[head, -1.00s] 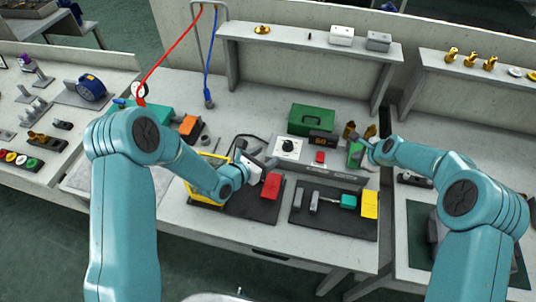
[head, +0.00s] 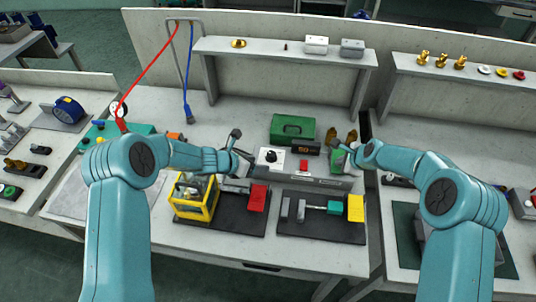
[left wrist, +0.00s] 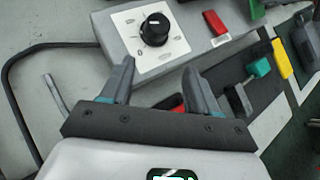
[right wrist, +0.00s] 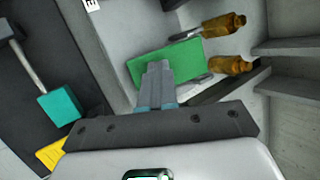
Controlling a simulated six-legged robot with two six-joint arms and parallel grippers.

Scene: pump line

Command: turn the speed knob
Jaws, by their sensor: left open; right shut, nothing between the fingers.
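The speed knob (head: 270,156) is black and round on a white dial plate at the left end of a grey control box. In the left wrist view the knob (left wrist: 155,29) stands just beyond my fingertips, with scale marks around it. My left gripper (head: 246,152) is open just left of the knob; in its wrist view the spread fingers (left wrist: 158,68) point toward the knob, apart from it. My right gripper (head: 350,156) is shut and empty by a green block (head: 337,161) at the box's right end; its closed fingers (right wrist: 157,70) overlap the green block in the wrist view.
A green case (head: 292,129) stands behind. A yellow-framed unit (head: 195,197) and a dark tray (head: 290,227) lie in front. A black cable (left wrist: 22,60) curves left of the box.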

